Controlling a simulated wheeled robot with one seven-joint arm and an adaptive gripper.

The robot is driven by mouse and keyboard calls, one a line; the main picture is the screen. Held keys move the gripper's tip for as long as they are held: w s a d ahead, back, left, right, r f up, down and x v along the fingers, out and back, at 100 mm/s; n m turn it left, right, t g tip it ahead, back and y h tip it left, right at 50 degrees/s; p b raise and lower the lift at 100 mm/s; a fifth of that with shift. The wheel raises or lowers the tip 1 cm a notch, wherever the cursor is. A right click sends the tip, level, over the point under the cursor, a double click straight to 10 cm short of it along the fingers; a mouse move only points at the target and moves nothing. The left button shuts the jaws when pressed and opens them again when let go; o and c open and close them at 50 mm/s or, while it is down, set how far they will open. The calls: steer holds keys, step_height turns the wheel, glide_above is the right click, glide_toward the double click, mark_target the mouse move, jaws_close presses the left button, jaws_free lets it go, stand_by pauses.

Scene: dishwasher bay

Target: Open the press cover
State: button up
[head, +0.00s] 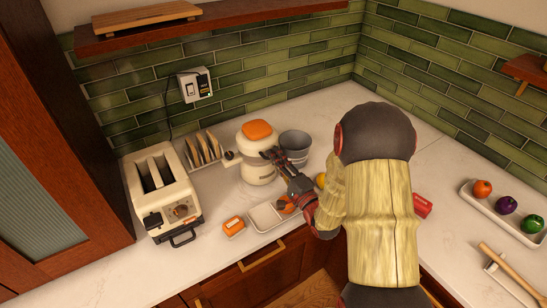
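A round cream appliance with an orange top (258,152), which looks like the press, stands on the counter near the back wall. Its orange lid (259,129) appears to sit flat on top. A dark knob or handle sticks out at its left side. My gripper (276,161) is at the right front side of the appliance, below the lid. Its fingers overlap the body in the picture. I cannot tell whether they touch it or whether they are open or shut.
A grey bowl (295,142) stands close on the right. A rack with slices (202,149) and a toaster (163,190) stand left. A shelf (200,28) hangs above.

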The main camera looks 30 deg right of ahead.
steer(key=shift+w+r, duration=0.1)
steer(key=shift+w, duration=0.3)
jaws_close()
stand_by(0.7)
